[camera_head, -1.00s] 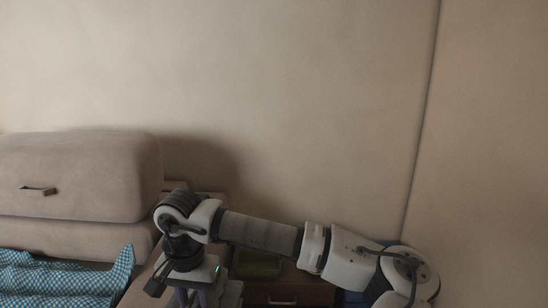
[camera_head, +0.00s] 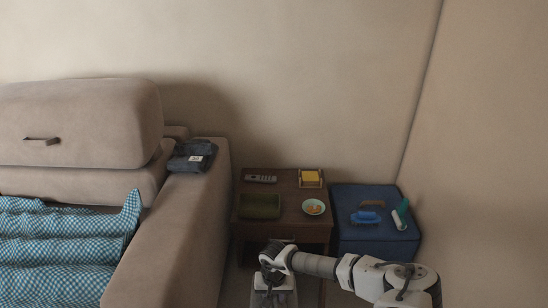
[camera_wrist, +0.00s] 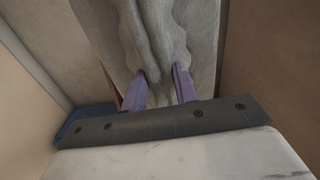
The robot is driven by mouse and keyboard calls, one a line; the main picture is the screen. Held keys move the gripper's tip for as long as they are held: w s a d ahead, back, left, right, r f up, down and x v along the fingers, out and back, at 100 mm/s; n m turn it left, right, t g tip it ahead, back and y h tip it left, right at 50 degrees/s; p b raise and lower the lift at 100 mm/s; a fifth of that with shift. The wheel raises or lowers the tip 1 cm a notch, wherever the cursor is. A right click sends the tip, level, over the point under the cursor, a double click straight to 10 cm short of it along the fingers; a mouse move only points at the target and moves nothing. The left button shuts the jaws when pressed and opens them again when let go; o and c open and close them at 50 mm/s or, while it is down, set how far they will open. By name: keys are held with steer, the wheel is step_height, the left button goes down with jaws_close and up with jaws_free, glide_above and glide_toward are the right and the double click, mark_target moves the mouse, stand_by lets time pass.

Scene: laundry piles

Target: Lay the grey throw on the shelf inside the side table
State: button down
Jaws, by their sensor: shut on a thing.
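The grey throw (camera_wrist: 155,35) hangs in soft folds in the wrist view, pinched between the purple fingers of my gripper (camera_wrist: 160,76). In the head view the end of my arm is low, at the front of the dark brown side table (camera_head: 277,184). The fingers and the throw cannot be made out there. The table's shelf is mostly hidden below the tabletop and behind my arm.
On the tabletop are a remote (camera_head: 260,179), a green tray (camera_head: 260,206), a small bowl (camera_head: 314,207) and a yellow block in a holder (camera_head: 311,176). A blue ottoman (camera_head: 380,240) with brushes and a roller stands right. The sofa arm (camera_head: 190,235) is close on the left.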

steer(key=s+f, duration=0.4)
steer(key=f, duration=0.1)
steer(key=w+r, duration=0.4)
steer(key=r, duration=0.1)
steer(key=shift+r, duration=0.1)
steer(key=shift+w, duration=0.1)
stand_by(0.4)
steer(key=shift+w+a, duration=0.1)
steer(key=shift+w, duration=0.05)
